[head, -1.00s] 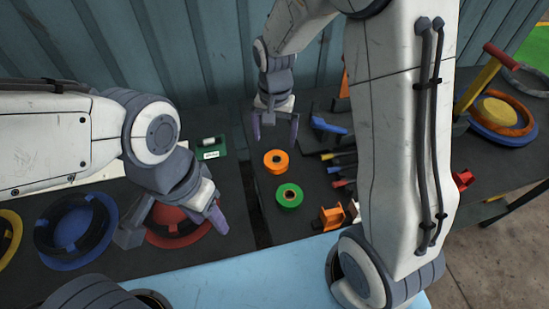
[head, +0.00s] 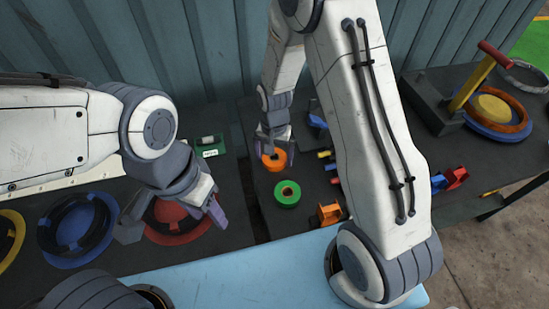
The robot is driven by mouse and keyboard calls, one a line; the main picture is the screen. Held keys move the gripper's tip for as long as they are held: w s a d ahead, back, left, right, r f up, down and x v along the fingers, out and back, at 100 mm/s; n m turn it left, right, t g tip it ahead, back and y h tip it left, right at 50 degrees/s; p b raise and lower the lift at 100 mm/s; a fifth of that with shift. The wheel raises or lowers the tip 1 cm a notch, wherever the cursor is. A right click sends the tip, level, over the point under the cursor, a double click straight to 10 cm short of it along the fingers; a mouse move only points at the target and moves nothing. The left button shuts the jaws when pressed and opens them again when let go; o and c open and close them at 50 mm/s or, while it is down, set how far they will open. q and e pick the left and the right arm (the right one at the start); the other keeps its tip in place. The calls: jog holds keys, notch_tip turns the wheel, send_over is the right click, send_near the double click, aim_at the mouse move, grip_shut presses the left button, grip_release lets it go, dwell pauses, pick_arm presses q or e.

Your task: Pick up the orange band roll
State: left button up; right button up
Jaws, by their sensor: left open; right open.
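The orange band roll (head: 275,162) lies on the dark table top, partly covered by my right gripper. My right gripper (head: 273,152) is open and points down over the roll, its fingers at or just above it; I cannot tell whether they touch it. A green band roll (head: 288,194) lies just in front of the orange one, apart from the gripper. My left gripper (head: 175,222) is open and empty, over the red ring (head: 178,220) on the left.
A blue ring (head: 80,228) and a yellow ring (head: 10,235) lie at the left. A green box (head: 210,146) stands behind. An orange clamp-like tool (head: 328,213) and several coloured-handled tools sit right of the rolls, partly behind my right arm. A drum-like device (head: 490,110) stands far right.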

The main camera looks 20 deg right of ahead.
jog(key=shift+c, duration=0.3)
jog(key=shift+r, duration=0.1)
jog(key=c, duration=1.1)
